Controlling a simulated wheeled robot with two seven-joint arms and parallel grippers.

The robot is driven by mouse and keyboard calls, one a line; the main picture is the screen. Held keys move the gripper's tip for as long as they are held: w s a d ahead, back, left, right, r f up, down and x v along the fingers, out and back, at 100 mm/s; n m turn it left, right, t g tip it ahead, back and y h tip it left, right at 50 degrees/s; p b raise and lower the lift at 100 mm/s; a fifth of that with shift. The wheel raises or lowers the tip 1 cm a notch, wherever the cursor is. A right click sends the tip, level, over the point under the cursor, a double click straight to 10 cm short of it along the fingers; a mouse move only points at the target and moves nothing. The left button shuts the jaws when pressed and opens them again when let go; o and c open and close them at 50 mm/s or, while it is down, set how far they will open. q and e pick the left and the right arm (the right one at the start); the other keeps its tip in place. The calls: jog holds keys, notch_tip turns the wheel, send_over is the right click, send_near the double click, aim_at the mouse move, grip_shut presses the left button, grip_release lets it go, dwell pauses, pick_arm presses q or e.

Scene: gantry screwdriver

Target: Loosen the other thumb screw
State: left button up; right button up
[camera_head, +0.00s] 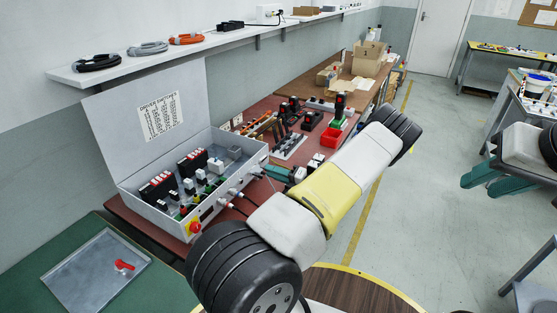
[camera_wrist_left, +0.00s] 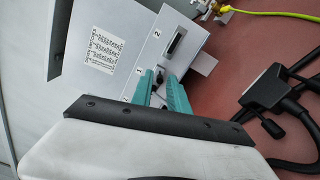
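In the left wrist view, a light grey panel (camera_wrist_left: 190,25) carries a dark slotted connector (camera_wrist_left: 175,41) and a small dark thumb screw (camera_wrist_left: 159,76) near the label 1. My left gripper (camera_wrist_left: 160,78) has its two teal fingers on either side of this screw; whether they press on it I cannot tell. In the head view, the left gripper (camera_head: 278,172) is at the right side of the open grey controller box (camera_head: 153,213), partly hidden by my arm. My right gripper (camera_head: 477,188) is open and empty at the right edge, over the floor.
A black cable plug (camera_wrist_left: 275,95) lies on the red bench right of the panel. A metal tray (camera_head: 85,278) with a red item (camera_head: 124,265) lies on the green mat at left. A red bin (camera_head: 331,137) and tools stand behind the box.

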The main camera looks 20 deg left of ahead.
pick_arm(q)
grip_shut()
